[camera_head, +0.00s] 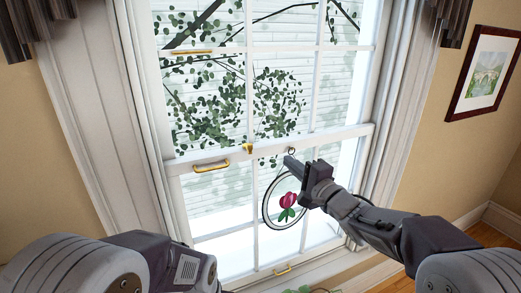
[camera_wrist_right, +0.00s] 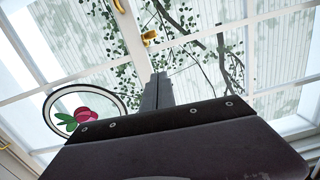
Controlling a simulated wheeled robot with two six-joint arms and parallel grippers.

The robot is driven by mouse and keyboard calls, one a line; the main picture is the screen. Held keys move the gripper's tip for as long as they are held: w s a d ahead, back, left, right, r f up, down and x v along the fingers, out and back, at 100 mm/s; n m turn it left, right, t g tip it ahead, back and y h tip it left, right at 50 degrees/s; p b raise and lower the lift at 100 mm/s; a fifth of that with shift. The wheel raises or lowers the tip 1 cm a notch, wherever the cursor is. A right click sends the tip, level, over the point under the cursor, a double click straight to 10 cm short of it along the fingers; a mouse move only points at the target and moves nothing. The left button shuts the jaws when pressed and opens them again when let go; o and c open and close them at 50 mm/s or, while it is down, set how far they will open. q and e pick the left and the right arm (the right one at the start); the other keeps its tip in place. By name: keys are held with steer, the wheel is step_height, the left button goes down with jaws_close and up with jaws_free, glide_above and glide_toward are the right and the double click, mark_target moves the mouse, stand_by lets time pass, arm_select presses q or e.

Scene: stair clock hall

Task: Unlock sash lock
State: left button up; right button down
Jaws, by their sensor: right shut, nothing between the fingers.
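The sash lock (camera_head: 248,148) is a small brass piece on the meeting rail of the white window (camera_head: 310,138). It also shows in the right wrist view (camera_wrist_right: 150,37), beyond my fingertips. My right gripper (camera_head: 289,161) is shut and empty, a little right of and below the lock in the head view, apart from it. In the right wrist view its closed fingers (camera_wrist_right: 160,80) point up toward the rail. My left arm shows at the lower left, but its gripper is out of view.
A round suncatcher with a pink flower (camera_head: 288,200) hangs close to my right gripper, partly behind it. A framed picture (camera_head: 485,70) hangs on the right wall.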

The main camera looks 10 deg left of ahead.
mark_target(248, 145)
steer(key=shift+d, duration=0.1)
steer(key=w+a+p, duration=0.3)
steer(key=w+a, duration=0.3)
steer(key=a, duration=0.4)
steer(key=shift+r+p, duration=0.2)
steer(key=shift+p, duration=0.15)
steer(key=shift+w+d, duration=0.1)
steer(key=shift+w, duration=0.1)
steer(key=shift+s, duration=0.15)
